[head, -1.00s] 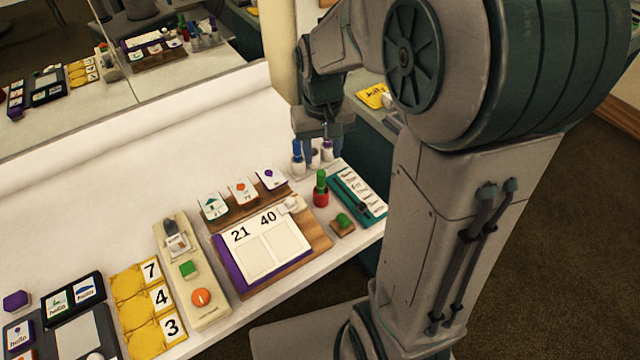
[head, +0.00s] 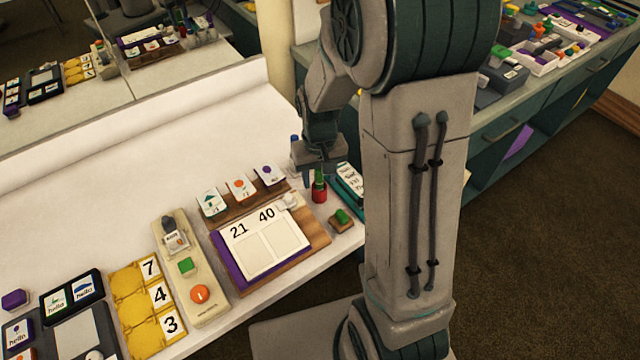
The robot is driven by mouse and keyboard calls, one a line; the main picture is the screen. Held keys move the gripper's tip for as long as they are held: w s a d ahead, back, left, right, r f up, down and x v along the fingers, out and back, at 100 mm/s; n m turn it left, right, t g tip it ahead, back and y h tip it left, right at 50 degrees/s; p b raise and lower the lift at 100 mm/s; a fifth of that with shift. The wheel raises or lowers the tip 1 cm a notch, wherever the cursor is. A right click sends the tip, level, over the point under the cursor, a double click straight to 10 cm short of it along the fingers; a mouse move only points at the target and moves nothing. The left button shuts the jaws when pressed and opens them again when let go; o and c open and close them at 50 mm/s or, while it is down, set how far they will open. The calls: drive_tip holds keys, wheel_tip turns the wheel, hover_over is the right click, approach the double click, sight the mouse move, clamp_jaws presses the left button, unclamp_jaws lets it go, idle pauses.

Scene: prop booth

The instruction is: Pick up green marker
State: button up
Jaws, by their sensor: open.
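The green marker (head: 319,178) looks like a short upright green piece standing in a red cup (head: 319,194), near the back right of the white table. My gripper (head: 318,167) points down right at the top of the green marker, its jaws open. The upper part of the marker is partly hidden by the gripper, and I cannot tell whether the fingers touch it.
A blue-topped piece (head: 295,146) stands close behind on the left. A teal card board (head: 349,179) is close on the right, partly behind my arm. A green block on a wooden base (head: 341,217) and a number board (head: 264,240) lie in front.

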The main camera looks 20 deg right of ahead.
clamp_jaws()
drive_tip(key=shift+r, duration=0.1)
